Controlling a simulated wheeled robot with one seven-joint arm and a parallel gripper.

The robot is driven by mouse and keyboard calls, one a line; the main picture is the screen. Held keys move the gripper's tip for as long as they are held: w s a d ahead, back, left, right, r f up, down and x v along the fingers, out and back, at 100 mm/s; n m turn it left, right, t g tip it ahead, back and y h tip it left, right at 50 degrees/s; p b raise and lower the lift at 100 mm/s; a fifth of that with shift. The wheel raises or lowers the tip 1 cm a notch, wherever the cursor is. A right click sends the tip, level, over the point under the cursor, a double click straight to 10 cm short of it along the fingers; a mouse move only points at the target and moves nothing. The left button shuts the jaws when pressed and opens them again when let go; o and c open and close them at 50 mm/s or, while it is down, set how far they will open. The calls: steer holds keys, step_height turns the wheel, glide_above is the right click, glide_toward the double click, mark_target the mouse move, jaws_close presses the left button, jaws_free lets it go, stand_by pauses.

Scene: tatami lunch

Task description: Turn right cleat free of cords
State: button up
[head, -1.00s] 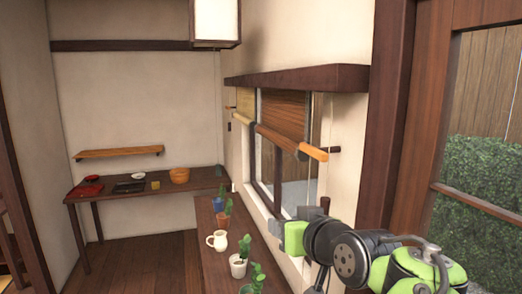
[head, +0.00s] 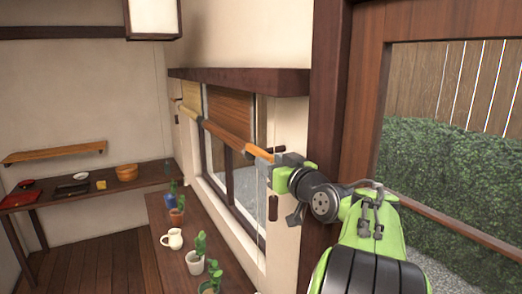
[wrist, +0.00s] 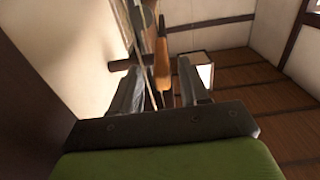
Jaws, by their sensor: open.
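My gripper (head: 266,160) is open at the right end of the window, beside the orange end (head: 258,151) of the rolled blind. In the wrist view my open fingers (wrist: 157,88) stand either side of the orange end (wrist: 162,72) and a pale cord (wrist: 148,72); I cannot tell whether they touch. A dark brown peg (wrist: 122,65) juts from the wall just beyond the left finger. A dark upright piece (head: 273,208) shows below my gripper in the head view. I cannot tell which of these is the right cleat, nor how the cords lie on it.
A dark ledge (head: 240,82) runs above the window. A dark post (head: 328,110) stands close right of my gripper. Below, a long table (head: 160,225) bears potted plants (head: 197,262) and a white jug (head: 172,239). Open air lies left of the blind.

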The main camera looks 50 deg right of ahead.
mark_target(259, 153)
steer(key=p+x, duration=0.1)
steer(key=x, duration=0.4)
steer(key=shift+w+r, duration=0.1)
steer(key=shift+w, duration=0.15)
steer(key=shift+s, duration=0.1)
steer(key=shift+c, duration=0.2)
jaws_close()
